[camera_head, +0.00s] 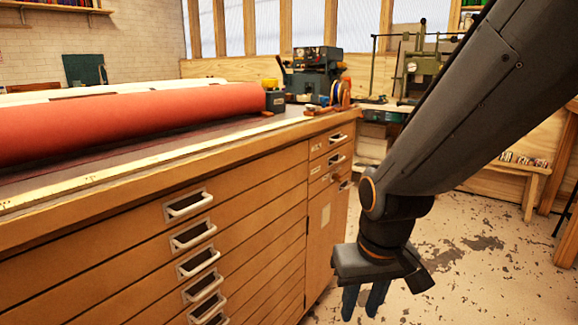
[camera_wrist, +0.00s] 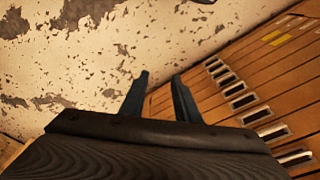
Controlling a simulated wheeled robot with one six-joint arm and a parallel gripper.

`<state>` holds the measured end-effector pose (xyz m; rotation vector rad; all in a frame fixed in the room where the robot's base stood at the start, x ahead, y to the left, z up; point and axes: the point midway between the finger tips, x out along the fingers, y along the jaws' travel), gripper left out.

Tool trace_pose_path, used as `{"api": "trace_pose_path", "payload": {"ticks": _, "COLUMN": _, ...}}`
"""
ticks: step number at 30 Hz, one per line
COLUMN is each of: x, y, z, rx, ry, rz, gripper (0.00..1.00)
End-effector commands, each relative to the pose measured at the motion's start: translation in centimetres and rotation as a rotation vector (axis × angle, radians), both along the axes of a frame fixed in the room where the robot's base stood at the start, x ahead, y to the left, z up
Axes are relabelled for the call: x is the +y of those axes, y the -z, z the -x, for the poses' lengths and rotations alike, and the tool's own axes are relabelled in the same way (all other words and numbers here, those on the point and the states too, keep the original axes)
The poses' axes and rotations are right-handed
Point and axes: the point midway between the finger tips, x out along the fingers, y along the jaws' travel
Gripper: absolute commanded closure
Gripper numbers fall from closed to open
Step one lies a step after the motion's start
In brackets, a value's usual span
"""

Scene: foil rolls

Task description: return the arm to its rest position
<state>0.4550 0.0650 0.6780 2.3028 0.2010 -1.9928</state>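My gripper (camera_head: 365,300) hangs at the end of my dark grey arm, pointing down in front of the right part of the wooden drawer cabinet (camera_head: 140,240). In the wrist view the two blue-grey fingers of my gripper (camera_wrist: 162,85) stand apart with nothing between them. The cabinet's drawer fronts (camera_wrist: 250,80) show to the right of the fingers. I cannot tell how close the fingers are to the cabinet.
A red roll (camera_head: 130,118) lies on the cabinet top, with a white roll (camera_head: 110,88) behind it. A wooden bench (camera_head: 515,175) stands at the right. Worn floor (camera_head: 480,260) is clear right of my gripper.

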Motion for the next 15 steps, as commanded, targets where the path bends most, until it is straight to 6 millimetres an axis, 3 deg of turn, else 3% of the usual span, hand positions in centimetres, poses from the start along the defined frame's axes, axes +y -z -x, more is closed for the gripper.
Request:
{"api": "trace_pose_path", "payload": {"ticks": 6, "x": 3.4, "y": -1.4, "z": 2.7, "rx": 0.047, "ry": -0.099, "rz": -0.002, "gripper": 0.71}}
{"api": "trace_pose_path", "payload": {"ticks": 15, "x": 6.4, "y": -3.0, "z": 6.3, "rx": 0.107, "ry": -0.21, "rz": 0.002, "gripper": 0.71}}
